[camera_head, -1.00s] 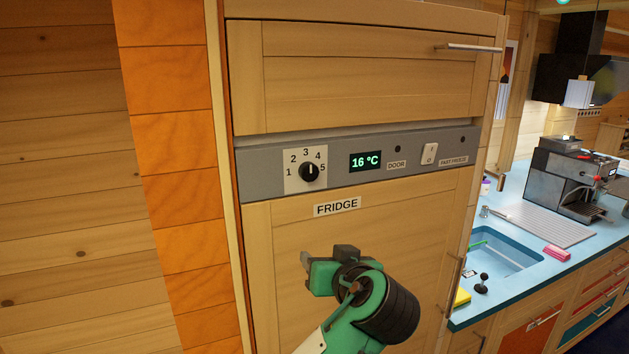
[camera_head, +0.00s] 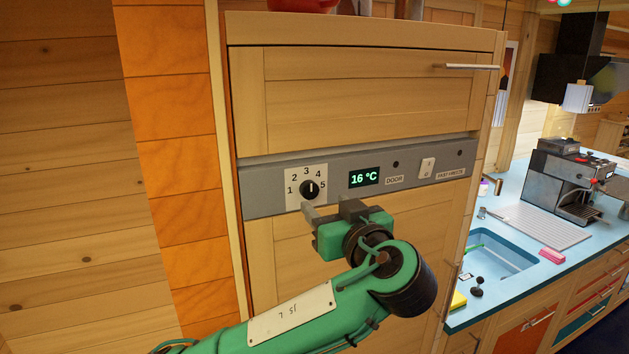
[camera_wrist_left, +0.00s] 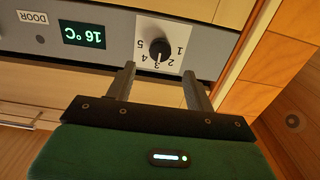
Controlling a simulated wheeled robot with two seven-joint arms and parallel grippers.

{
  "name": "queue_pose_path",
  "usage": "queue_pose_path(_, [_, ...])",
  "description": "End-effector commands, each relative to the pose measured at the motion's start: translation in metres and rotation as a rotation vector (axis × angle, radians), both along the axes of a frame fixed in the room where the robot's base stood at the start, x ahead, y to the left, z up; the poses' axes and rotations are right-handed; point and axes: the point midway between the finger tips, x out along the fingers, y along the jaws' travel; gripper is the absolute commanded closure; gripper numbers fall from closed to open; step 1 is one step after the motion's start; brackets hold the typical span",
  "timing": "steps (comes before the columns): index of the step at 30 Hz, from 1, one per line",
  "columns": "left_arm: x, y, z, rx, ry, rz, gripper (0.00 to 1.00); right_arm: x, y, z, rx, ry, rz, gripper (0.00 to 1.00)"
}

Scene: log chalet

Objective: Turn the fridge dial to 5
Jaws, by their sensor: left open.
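The fridge dial (camera_head: 309,189) is a round black knob on a white plate numbered 1 to 5, at the left of the grey control panel. Its white mark points up, at about 3. It also shows upside down in the left wrist view (camera_wrist_left: 160,49). My green left gripper (camera_head: 329,210) is open and empty, just below and slightly right of the dial in the head view. In the left wrist view its two fingers (camera_wrist_left: 158,72) point toward the panel, with the dial between and beyond their tips. My right gripper is not in view.
The grey panel (camera_head: 272,192) also has a display (camera_head: 364,177) reading 16 °C and a white fast-freeze switch (camera_head: 427,168). A drawer front with a bar handle (camera_head: 472,67) is above. A counter with a blue sink (camera_head: 497,252) and coffee machine (camera_head: 572,178) is at right.

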Motion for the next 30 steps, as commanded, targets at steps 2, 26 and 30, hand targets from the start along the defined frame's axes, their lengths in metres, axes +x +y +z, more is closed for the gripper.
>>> queue_pose_path(2, [0.015,0.007,0.006,0.003,0.001,0.004,0.46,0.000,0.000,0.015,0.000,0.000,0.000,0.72])
queue_pose_path(26, [0.061,0.022,0.000,0.001,0.000,-0.001,0.54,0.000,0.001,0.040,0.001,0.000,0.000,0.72])
queue_pose_path(30, [0.061,0.021,0.000,0.000,0.000,-0.001,0.82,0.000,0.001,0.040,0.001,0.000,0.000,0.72])
